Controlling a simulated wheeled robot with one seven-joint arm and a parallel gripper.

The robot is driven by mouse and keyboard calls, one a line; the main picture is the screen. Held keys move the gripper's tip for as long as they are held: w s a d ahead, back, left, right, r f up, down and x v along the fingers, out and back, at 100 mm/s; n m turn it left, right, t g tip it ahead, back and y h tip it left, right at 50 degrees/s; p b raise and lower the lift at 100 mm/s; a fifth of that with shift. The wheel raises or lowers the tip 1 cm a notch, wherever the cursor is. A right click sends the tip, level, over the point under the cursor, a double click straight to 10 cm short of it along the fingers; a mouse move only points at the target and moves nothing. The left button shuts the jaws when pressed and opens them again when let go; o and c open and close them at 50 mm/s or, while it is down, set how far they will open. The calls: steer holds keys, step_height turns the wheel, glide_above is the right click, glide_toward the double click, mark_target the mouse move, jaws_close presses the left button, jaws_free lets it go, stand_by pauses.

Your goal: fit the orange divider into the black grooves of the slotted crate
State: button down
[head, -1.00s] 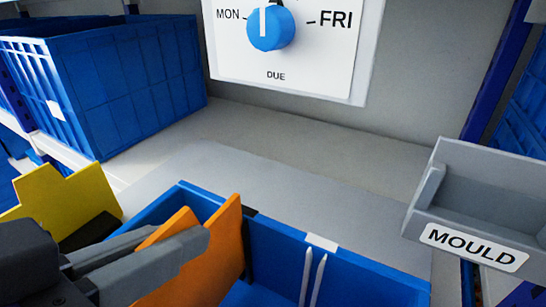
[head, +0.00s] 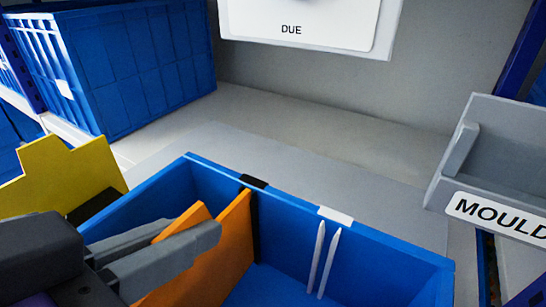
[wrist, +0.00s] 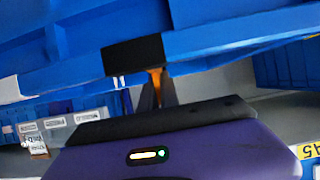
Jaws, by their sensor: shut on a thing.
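The slotted crate (head: 400,268) is blue and open at the top. A black tab (head: 254,181) sits on its far rim above a black groove (head: 256,225) in the far wall. My gripper (head: 192,233) is shut on the orange divider (head: 225,268), with one finger on each side. The divider is upright inside the crate, its far edge at or very near the black groove. Its lower edge and near end are hidden, so I cannot tell how deep it sits. In the wrist view the orange edge (wrist: 156,83) shows between the fingers, just below a black tab (wrist: 135,54).
White ribs (head: 321,262) under a white tab (head: 335,215) mark another groove to the right. A yellow piece (head: 60,175) stands at left. A large blue crate (head: 140,65) is behind it. A grey MOULD bin (head: 495,165) is at right. The grey surface behind is clear.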

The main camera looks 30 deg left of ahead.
steer(key=shift+f, duration=0.1)
steer(key=c, duration=1.5)
jaws_free()
steer(key=v, duration=0.7)
steer(key=shift+s, duration=0.4)
